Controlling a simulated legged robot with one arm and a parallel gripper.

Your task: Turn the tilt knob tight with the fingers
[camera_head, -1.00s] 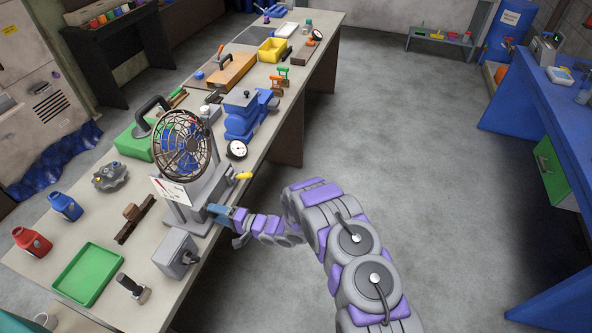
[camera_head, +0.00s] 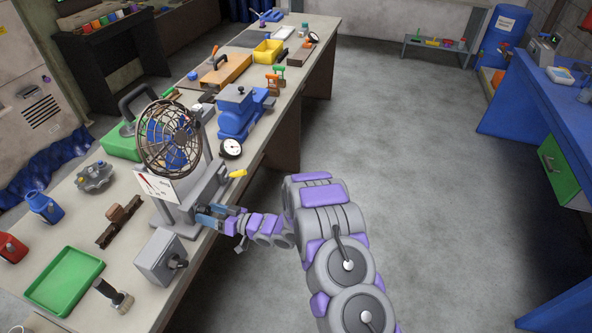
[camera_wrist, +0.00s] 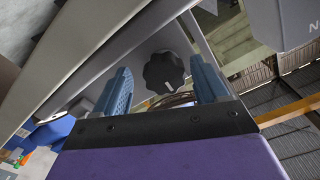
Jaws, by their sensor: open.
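The black lobed tilt knob (camera_wrist: 165,72) shows in the wrist view on a grey bracket. My gripper (camera_wrist: 161,66) is open, with one blue finger on each side of the knob. Gaps show between the knob and both fingers, and nothing is gripped. In the head view my gripper (camera_head: 209,215) is at the bench edge, beside the grey stand (camera_head: 185,213) of the desk fan (camera_head: 169,137). I cannot make out the knob there. A white card (camera_head: 155,187) with a red mark is at the front of the stand.
A grey box (camera_head: 160,257) with a dark knob stands nearer on the bench, by a green tray (camera_head: 65,280). A yellow-handled part (camera_head: 237,173) and a round gauge (camera_head: 231,148) are behind my gripper. The floor to the right is clear.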

